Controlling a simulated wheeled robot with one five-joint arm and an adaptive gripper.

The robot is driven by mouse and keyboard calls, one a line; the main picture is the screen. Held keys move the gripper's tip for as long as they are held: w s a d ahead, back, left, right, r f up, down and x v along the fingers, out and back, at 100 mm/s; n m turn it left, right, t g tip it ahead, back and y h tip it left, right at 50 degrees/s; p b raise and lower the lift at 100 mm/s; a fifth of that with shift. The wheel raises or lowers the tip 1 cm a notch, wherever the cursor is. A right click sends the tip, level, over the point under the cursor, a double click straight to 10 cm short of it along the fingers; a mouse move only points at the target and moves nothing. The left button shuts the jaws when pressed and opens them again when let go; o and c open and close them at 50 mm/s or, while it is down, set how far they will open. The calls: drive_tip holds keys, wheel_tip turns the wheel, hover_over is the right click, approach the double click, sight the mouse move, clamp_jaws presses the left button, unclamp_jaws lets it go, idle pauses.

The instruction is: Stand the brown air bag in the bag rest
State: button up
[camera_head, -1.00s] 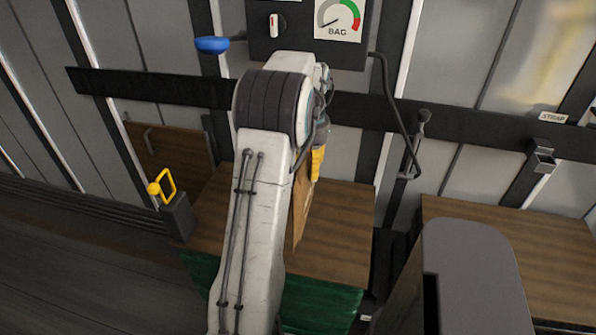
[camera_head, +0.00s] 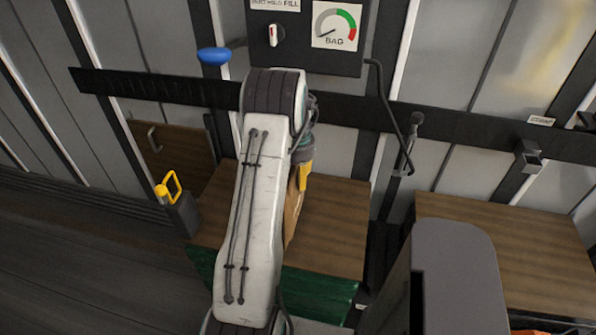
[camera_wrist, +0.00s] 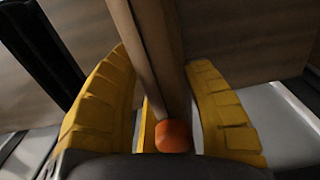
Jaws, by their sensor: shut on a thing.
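My gripper (camera_head: 301,178) shows in the head view only as yellow fingers beside my arm. In the wrist view its two yellow fingers (camera_wrist: 172,112) are on either side of the brown air bag (camera_wrist: 150,55), shut on it. The bag is seen edge-on, with an orange cap (camera_wrist: 174,136) between the fingers. In the head view a narrow strip of the bag (camera_head: 291,212) hangs in front of a wooden surface, mostly hidden by my arm. I cannot tell which structure is the bag rest.
A wooden box (camera_head: 335,215) with a green front (camera_head: 320,292) stands behind my arm. Another wooden box (camera_head: 510,245) is at the right, past a dark gap. A control box (camera_head: 305,45) with a BAG gauge, a blue-handled part (camera_head: 213,55) and a hose (camera_head: 388,110) are at the wall.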

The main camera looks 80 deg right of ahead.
drive_tip(key=shift+f, duration=0.15)
drive_tip(key=shift+f, duration=0.15)
drive_tip(key=o, duration=1.2)
drive_tip(key=shift+r, duration=0.2)
